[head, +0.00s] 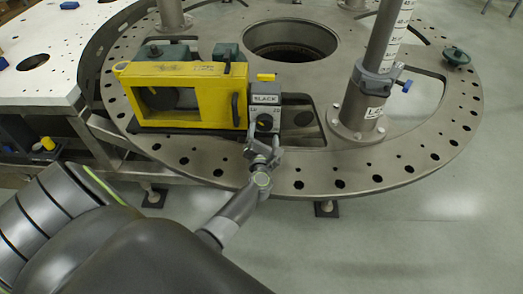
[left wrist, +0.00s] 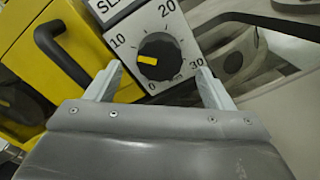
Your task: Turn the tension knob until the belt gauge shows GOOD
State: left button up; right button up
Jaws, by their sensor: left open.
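The tension knob (left wrist: 160,57) is black with a yellow mark, on a grey panel with a scale of 0, 10, 20 and 30. In the left wrist view its mark points left, between 0 and 10. The knob also shows in the head view (head: 265,122). The gauge window (head: 265,99) above it reads SLACK, with its first letter hard to make out; the left wrist view shows only SL. My left gripper (left wrist: 158,80) is open, its fingers on either side just in front of the knob, with no clear contact. My right gripper is out of view.
A yellow housing (head: 182,119) with a black handle stands left of the panel on the round turret plate (head: 400,165). A post (head: 371,85) with a blue-handled clamp stands to the right. Slots, holes and a large central opening break up the plate.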

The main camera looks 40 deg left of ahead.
pick_arm(q)
jog(key=b+v, duration=0.2)
jog(key=v, duration=1.1)
jog(key=shift+f, duration=0.15)
jog(key=shift+s+d+b, duration=0.2)
jog(key=shift+s+b, duration=0.1)
jog(key=shift+s, duration=0.05)
jog(key=shift+r, duration=0.2)
